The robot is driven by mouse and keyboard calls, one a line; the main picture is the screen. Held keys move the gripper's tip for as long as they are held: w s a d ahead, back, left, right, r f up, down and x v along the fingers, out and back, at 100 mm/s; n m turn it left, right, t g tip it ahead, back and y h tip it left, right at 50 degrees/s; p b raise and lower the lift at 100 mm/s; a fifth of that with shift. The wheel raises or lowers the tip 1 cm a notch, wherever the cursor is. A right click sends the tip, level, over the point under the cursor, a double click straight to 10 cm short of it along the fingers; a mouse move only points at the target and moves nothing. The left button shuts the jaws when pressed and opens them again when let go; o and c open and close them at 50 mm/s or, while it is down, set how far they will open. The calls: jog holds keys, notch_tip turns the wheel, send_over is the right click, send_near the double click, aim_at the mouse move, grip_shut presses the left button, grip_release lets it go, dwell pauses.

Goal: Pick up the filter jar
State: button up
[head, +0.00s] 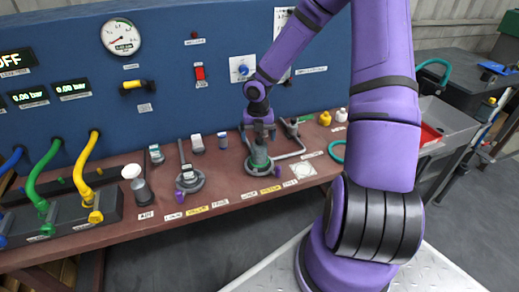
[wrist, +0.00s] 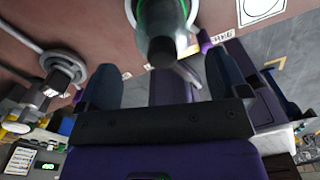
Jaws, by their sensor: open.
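A green and dark grey jar-like piece (head: 259,158), which I take for the filter jar, stands on a round grey base on the bench. My gripper (head: 260,134) is right above it, pointing down. In the wrist view the dark cylindrical end of this piece (wrist: 161,45), with a green rim behind it, lies ahead of and between the fingertips. My gripper (wrist: 164,80) is open, with a gap on each side of the piece. In the head view the gripper hides the upper part of the piece, so contact cannot be told there.
A grey round fixture with a lever (head: 189,180) stands left of the jar, and small capped pieces (head: 197,143) stand behind. A grey bracket with a pipe (head: 292,135) is close on the right. The blue gauge panel (head: 215,40) rises behind the red-brown bench (head: 150,228).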

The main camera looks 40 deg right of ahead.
aim_at(259, 147)
jog(key=shift+w+d+f, duration=0.1)
jog(key=shift+d+f, duration=0.05)
jog(key=shift+f, duration=1.3)
jog(key=shift+d+f, duration=0.1)
jog(key=shift+f, duration=1.35)
jog(key=c, duration=0.9)
